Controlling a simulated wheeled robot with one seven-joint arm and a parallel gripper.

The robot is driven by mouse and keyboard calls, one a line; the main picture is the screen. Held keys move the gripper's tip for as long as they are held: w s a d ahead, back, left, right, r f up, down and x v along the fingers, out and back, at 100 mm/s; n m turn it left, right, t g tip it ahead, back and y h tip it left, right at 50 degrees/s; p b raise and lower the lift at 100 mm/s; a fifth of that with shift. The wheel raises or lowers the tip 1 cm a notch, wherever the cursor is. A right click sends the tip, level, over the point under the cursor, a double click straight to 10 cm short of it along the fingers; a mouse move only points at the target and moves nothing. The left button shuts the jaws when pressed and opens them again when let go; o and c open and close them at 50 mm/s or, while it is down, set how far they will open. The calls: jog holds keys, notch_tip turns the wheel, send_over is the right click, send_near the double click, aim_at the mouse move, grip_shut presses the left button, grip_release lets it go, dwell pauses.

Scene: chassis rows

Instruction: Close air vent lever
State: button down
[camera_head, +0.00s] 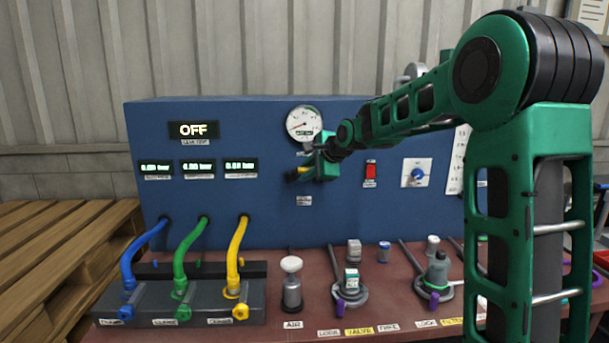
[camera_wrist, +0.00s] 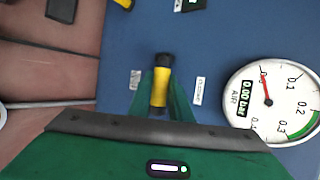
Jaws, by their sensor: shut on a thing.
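The air vent lever (camera_wrist: 161,85) is a yellow handle with a black tip on the blue panel (camera_head: 240,125). In the wrist view it sits between the two green fingers of my gripper (camera_wrist: 158,98), which are shut on it. In the head view my gripper (camera_head: 304,172) is at the panel just below the round air gauge (camera_head: 303,123). The yellow of the lever (camera_head: 292,176) shows at its left side. My gripper hides much of the lever's mount there. Small white labels stand on both sides of the lever in the wrist view.
The air gauge (camera_wrist: 272,102) is beside the lever in the wrist view. Blue, green and yellow hoses (camera_head: 237,250) stand at the left. Several valves and levers are on the red-brown bench (camera_head: 390,285) below. A red switch (camera_head: 371,172) is right of my gripper.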

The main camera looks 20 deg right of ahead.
jog(key=c, duration=1.6)
grip_release()
jog(key=shift+r, duration=0.1)
jog(key=shift+c, duration=0.2)
jog(key=v, duration=1)
jog(key=shift+s+d+r, duration=0.2)
jog(key=shift+s, duration=0.05)
jog(key=s+d+f+n+g+h, duration=0.15)
jog(key=s+f, duration=0.25)
jog(key=s, duration=0.4)
jog(key=s+d+f+n+g, duration=0.2)
jog(key=s+d+f+n, duration=0.1)
jog(key=s+f, duration=0.3)
jog(key=s+d+f+n+g+h, duration=0.1)
jog(key=s+d+f+n+g, duration=0.15)
jog(key=s, duration=0.65)
jog(key=s+f+n+g, duration=0.2)
jog(key=s+f, duration=0.2)
jog(key=s, duration=0.7)
jog(key=s+f+n+g, duration=0.3)
jog(key=s+f, duration=0.2)
jog(key=s, duration=0.6)
jog(key=shift+s+f, duration=0.3)
